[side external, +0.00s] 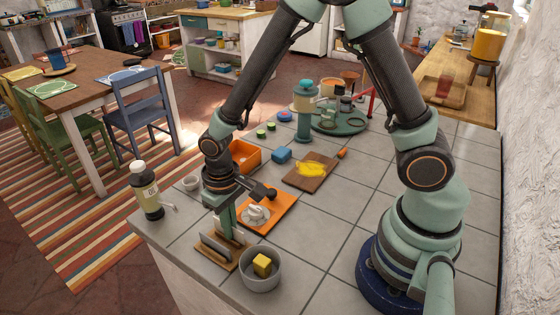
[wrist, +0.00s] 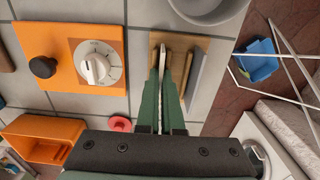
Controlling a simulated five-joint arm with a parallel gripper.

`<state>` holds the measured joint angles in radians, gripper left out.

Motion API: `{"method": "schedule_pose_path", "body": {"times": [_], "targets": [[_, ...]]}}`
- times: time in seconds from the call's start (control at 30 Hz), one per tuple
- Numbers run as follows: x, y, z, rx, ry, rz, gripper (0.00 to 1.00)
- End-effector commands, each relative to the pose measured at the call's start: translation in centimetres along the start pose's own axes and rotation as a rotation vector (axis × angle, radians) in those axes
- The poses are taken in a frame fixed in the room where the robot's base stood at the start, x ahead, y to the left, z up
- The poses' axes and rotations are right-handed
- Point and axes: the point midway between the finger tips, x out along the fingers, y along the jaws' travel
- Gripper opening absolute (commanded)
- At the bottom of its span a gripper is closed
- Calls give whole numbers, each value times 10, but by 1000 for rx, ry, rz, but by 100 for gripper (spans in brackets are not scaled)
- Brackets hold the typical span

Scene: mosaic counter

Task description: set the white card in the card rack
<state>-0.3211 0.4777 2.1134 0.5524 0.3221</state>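The card rack (side external: 222,262) has a wooden base with grey upright plates and stands near the front corner of the tiled counter. It also shows in the wrist view (wrist: 204,47), beyond and right of my fingertips. My gripper (side external: 228,222) points down over the rack, its green fingers close together. In the wrist view my gripper (wrist: 162,72) is shut on the white card (wrist: 162,50), seen edge-on as a thin pale strip. The card lies roughly parallel to the rack's plates. The fingers hide its lower part, and I cannot tell whether it is inside a slot.
A grey bowl (side external: 261,281) with a yellow cube (side external: 262,265) stands close right of the rack. An orange panel (side external: 280,214) with a white dial and a black knob lies just behind. An orange bin (side external: 244,157) and a dark bottle (side external: 148,195) are nearby. The counter's front edge is close.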

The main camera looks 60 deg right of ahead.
Motion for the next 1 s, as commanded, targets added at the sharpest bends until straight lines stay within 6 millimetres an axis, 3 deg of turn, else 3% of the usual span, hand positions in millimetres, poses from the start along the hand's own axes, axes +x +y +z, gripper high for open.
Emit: {"method": "schedule_pose_path", "body": {"times": [1.0], "targets": [[13,0,3,-1,-3,1,0]]}}
